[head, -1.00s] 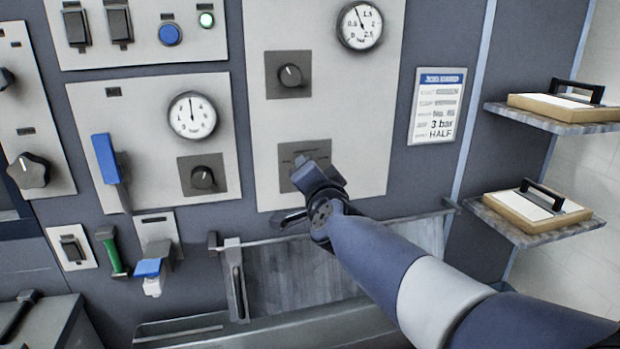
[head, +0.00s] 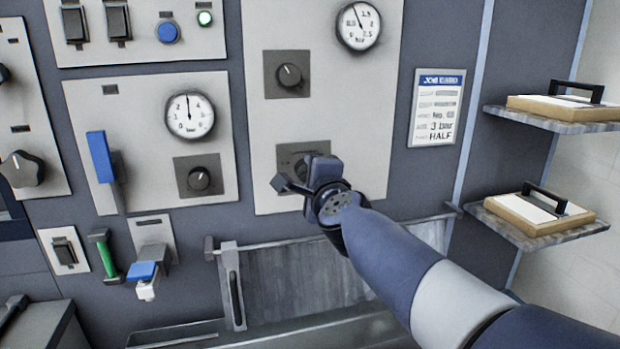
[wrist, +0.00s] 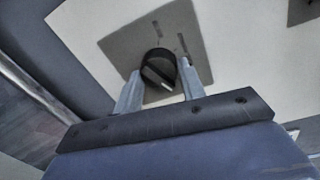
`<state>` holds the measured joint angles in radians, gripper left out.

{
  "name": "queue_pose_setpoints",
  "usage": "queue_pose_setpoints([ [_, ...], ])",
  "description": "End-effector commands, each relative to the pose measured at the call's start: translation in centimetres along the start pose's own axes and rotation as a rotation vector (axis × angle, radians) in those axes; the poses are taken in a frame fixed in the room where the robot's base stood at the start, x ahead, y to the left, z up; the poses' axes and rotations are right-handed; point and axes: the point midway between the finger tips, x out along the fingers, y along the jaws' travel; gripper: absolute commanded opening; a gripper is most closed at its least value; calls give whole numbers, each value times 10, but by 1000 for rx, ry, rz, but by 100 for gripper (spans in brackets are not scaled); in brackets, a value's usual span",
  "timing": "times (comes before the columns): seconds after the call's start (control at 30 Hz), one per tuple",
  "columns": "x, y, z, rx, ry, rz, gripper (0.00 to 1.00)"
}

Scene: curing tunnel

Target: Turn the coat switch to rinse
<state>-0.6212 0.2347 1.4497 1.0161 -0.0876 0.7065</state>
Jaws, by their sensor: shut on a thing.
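The switch under my gripper is a round black knob (wrist: 158,70) with a raised grip, on a dark grey square plate (wrist: 125,45) in the wrist view. My gripper (wrist: 165,88) has one finger on each side of the knob and is shut on it. In the head view my gripper (head: 303,178) is at the lower plate (head: 292,152) of the middle light panel and hides the knob and most of the plate's markings. I cannot read any label or tell which position the knob points to.
Above it is another black knob (head: 289,75) and a pressure gauge (head: 358,26). A job card (head: 437,107) hangs to the right. Two shelves at right hold framed boards (head: 540,208). A grey trough (head: 290,280) lies below. A blue lever (head: 101,157) stands out at left.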

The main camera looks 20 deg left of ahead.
Motion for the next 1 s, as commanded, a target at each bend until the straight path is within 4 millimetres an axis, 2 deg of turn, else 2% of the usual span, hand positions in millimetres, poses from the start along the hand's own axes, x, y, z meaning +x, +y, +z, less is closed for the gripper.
queue_pose_setpoints([
  [0.67, 0, 1, 0, 67, -4, 2, 16],
  [0.7, 0, 1, 0, 67, -4, 3, 39],
  [0.93, 0, 1, 0, 66, -4, 2, 58],
  [1.0, 0, 1, 0, 66, -4, 2, 60],
])
